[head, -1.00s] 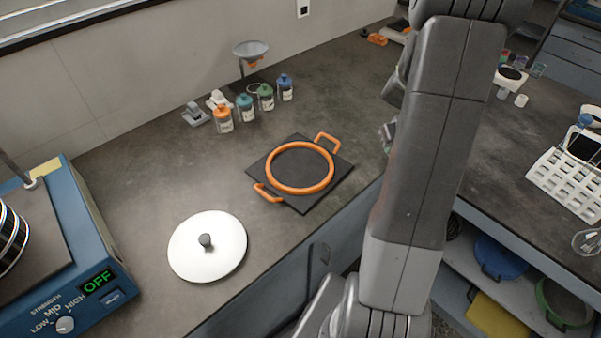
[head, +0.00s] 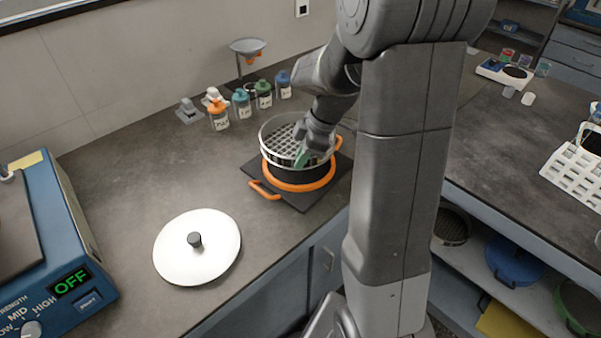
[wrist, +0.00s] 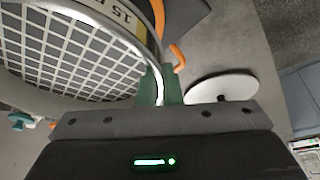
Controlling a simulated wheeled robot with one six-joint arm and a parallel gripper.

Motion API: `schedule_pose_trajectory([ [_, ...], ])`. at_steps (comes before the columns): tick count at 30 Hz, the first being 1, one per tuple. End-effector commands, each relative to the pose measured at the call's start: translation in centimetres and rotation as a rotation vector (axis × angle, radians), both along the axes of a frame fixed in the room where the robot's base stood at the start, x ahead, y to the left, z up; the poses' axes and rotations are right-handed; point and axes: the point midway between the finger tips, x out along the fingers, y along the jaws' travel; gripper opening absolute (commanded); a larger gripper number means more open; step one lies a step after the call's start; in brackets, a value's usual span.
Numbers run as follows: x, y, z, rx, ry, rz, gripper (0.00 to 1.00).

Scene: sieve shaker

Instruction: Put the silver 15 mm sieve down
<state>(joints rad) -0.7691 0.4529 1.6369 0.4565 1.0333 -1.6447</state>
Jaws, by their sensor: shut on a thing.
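The silver sieve (head: 281,133) is a round metal ring with a coarse grid mesh.
A white lid with a dark knob (head: 205,260) lies at the front. The blue shaker (head: 75,225), its display reading OFF, stands at the left. Several capped jars (head: 241,103) and a funnel stand (head: 245,50) are behind. Bare counter lies between lid and jars.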

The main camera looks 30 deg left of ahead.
Motion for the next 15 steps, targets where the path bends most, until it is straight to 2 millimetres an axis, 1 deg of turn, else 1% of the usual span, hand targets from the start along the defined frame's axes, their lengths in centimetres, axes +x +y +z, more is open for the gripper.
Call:
schedule_pose_trajectory([
  [1, 0.0, 0.0, -0.9, -0.003, 0.002, -0.002, 0.0],
  [3, 0.0, -0.1, -1.8, -0.002, 0.001, -0.002, 0.0],
  [8, 0.1, 0.0, -2.9, 0.0, -0.001, -0.004, 0.0],
  [15, 0.1, -0.1, -6.0, -0.003, 0.0, -0.004, 0.0],
])
